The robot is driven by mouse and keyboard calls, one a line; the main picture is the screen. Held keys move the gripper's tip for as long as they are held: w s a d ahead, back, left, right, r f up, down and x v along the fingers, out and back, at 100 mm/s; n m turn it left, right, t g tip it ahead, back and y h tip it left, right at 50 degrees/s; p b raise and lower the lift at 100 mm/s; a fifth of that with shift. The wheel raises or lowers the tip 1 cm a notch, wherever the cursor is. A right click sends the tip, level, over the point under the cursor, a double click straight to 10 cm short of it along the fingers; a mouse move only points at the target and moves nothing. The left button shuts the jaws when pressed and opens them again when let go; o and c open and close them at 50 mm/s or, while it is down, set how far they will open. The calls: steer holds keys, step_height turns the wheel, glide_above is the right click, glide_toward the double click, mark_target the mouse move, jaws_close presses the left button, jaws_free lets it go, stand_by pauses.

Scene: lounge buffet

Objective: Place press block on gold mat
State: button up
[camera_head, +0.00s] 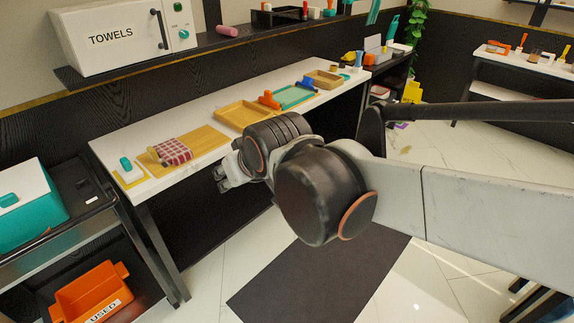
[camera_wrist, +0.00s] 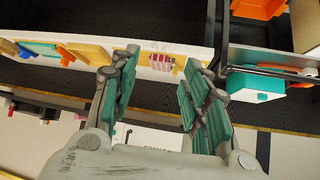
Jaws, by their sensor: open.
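A small white block with a teal top (camera_head: 126,163), which looks like the press block, stands at the left end of the white counter. It appears to be over the back part of a small gold mat (camera_head: 131,179); I cannot tell if it rests fully on it. My gripper (camera_head: 221,176) is in front of the counter, right of the block and apart from it. In the wrist view my gripper (camera_wrist: 156,100) is open, with nothing between its teal pads. The block and mat are not clear there, perhaps hidden behind the right finger.
A red checked cloth (camera_head: 172,151) lies on a bamboo board (camera_head: 205,139) beside the mat. Wooden trays (camera_head: 243,115) and a teal tray (camera_head: 294,97) stand farther along the counter (camera_head: 104,150). A towel box (camera_head: 125,35) sits on the shelf above. A black cart (camera_head: 85,190) stands at left.

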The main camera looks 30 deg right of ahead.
steer(key=s+d+f+g, duration=0.1)
steer(key=s+f+g, duration=0.1)
steer(key=s, duration=0.9)
steer(key=shift+d+f, duration=0.4)
steer(key=shift+f, duration=0.35)
